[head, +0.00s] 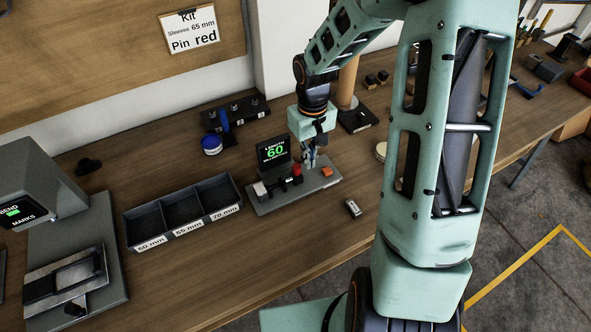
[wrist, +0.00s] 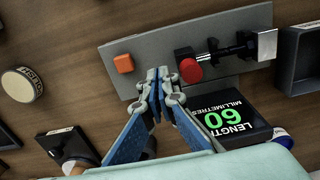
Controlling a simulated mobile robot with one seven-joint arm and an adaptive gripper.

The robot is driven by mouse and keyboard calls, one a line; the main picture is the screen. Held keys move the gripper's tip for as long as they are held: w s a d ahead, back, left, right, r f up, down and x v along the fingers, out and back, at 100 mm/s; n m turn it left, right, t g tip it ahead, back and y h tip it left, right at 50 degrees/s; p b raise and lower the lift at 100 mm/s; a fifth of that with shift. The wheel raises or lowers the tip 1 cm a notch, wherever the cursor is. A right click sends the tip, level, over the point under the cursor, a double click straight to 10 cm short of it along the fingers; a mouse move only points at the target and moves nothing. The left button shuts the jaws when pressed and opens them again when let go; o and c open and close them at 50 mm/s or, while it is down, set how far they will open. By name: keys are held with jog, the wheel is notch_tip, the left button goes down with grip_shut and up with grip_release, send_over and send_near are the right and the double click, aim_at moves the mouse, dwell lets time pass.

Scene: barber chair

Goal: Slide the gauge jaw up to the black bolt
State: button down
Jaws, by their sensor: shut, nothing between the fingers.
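The gauge is a grey plate (head: 262,206) with a screen (head: 272,152) reading 60; it also shows in the wrist view (wrist: 150,47). Its jaw carries a red knob (wrist: 191,70), also visible in the head view (head: 297,171). The black bolt (wrist: 232,50) lies between the jaw and a pale metal end block (wrist: 265,45). I cannot tell whether jaw and bolt touch. My gripper (wrist: 158,73) is shut and empty, low over the plate, beside the red knob on the orange button's side. Contact with the knob is unclear. It also shows in the head view (head: 309,160).
An orange button (wrist: 123,63) sits at the plate's other end. A three-part bin (head: 181,207), marked 60, 65 and 70 mm, stands left of the gauge. A small metal piece (head: 353,208) lies in front. A black rack (head: 235,112) stands behind. The front table is mostly clear.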

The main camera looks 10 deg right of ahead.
notch_tip(320, 180, up, 8)
jog(key=p, duration=0.5)
jog(key=shift+p, duration=0.35)
jog(key=shift+f, duration=0.1)
